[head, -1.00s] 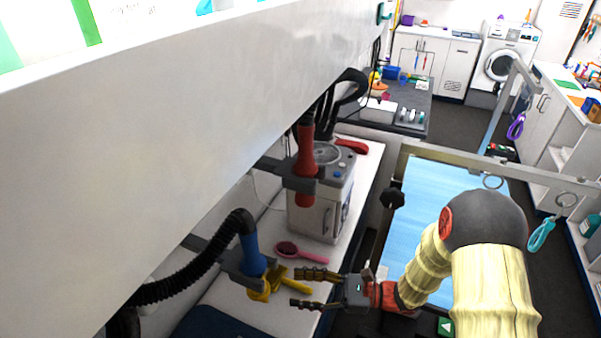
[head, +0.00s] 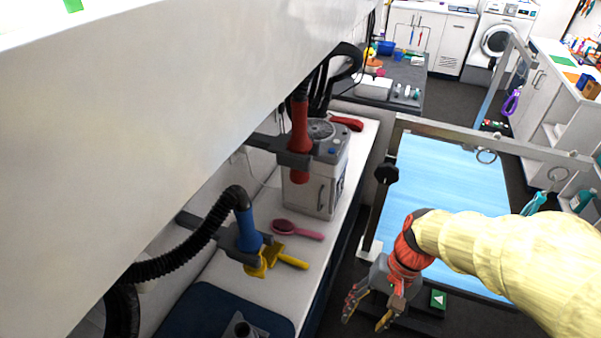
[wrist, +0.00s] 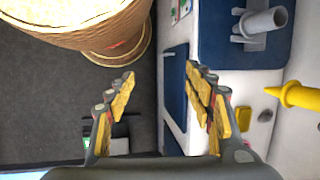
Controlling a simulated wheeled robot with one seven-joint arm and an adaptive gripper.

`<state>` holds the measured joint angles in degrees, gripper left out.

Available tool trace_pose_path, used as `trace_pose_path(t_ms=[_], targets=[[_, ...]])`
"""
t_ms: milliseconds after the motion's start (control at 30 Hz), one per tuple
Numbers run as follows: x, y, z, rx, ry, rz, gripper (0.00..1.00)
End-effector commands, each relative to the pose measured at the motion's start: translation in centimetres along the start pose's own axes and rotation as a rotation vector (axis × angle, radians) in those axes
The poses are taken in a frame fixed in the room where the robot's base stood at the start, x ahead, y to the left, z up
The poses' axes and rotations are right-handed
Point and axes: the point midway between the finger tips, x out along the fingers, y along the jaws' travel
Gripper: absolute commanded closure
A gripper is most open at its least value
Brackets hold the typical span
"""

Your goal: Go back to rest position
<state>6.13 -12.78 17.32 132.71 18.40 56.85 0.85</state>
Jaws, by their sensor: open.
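My gripper (head: 368,311) hangs low in the head view, in front of the white counter's right edge and beside the near end of the blue table. It points down toward the dark floor. In the wrist view my gripper (wrist: 162,85) has its two yellow-padded fingers spread wide with nothing between them. The counter edge shows behind the gap between the fingers. My arm, in a cream sleeve, comes in from the right of the head view.
The counter (head: 264,192) holds a pink brush (head: 298,230), a yellow-handled tool (head: 290,260), a grey-white machine (head: 314,182) and a dark blue mat (head: 205,309). A blue grooming table (head: 452,188) with a metal frame stands right. Dark floor lies beyond.

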Motion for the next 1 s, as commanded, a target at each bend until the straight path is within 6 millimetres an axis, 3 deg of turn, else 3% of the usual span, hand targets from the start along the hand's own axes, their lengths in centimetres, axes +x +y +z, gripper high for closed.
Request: trace_pose_path(t_ms=[233, 500, 667, 1000], targets=[[-8.4, 2.0, 0.0, -0.243, 0.365, 0.158, 0.47], [-15.7, 1.3, 2.7, -0.360, 0.643, 0.193, 0.47], [-17.6, 0.5, 3.7, -0.382, 0.713, 0.177, 0.47], [-17.7, 0.3, 3.8, -0.389, 0.718, 0.174, 0.47]])
